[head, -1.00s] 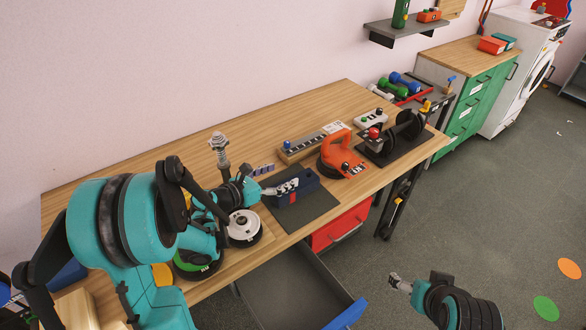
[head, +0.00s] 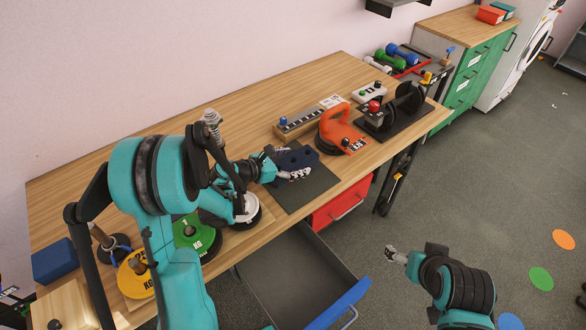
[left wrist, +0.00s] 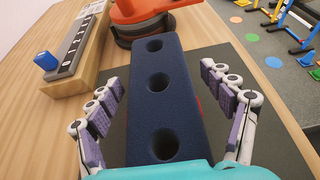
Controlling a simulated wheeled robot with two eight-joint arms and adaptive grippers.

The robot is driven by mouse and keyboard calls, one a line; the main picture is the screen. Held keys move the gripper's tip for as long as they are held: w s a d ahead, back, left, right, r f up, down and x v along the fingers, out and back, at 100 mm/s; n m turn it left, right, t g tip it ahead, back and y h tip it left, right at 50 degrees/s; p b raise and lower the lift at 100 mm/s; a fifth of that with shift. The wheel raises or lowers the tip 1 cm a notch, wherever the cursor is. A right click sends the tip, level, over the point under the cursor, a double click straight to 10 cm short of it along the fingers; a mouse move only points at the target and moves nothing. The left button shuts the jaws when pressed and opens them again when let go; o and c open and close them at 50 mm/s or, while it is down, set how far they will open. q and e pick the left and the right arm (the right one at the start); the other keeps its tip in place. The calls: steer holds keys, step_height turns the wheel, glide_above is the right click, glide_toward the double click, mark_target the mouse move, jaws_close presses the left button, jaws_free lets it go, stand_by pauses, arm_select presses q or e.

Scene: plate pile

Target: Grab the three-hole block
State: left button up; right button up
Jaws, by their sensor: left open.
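The dark blue three-hole block (left wrist: 162,95) lies on a dark mat (head: 315,190) on the wooden table, its three holes facing up in the left wrist view. In the head view the block (head: 300,158) is partly hidden by my left gripper (head: 291,165). My left gripper (left wrist: 160,76) is open, with one finger on each side of the block and visible gaps between fingers and block. My right gripper (head: 396,256) is off the table at lower right, away from the block; its jaws are too small to read.
An orange-handled weight (head: 340,130) stands just beyond the block. A wooden rail (head: 308,121) with a blue knob lies behind. Plates, one green (head: 195,235) and one yellow (head: 135,277), sit left under my arm. A drawer (head: 300,275) stands open in front.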

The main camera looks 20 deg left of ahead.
arm_select(q)
steer(key=c, duration=1.4)
steer(key=shift+r, duration=0.15)
